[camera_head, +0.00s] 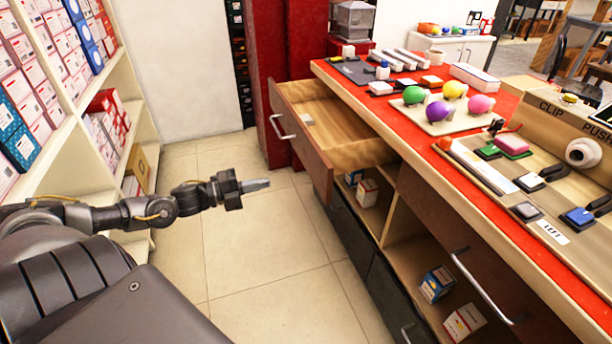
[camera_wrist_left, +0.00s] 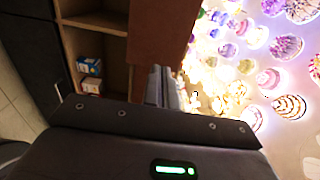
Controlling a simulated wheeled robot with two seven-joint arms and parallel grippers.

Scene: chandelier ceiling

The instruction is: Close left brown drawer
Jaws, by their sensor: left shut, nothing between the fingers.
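The left brown drawer (camera_head: 318,150) is pulled out from the counter, and its light wood inside shows. Its brown front has a silver bar handle (camera_head: 281,127) and faces left, towards the aisle. My left gripper (camera_head: 256,185) is shut and empty. It hangs over the tiled floor, left of and apart from the drawer front, pointing right. The left wrist view shows its closed fingers (camera_wrist_left: 167,86) and a brown panel (camera_wrist_left: 154,38) beyond them. My right gripper is not in view.
Another brown drawer front with a handle (camera_head: 482,287) is nearer, at the lower right. Shelves of boxes (camera_head: 60,90) stand at left. The tiled floor (camera_head: 260,250) between is clear.

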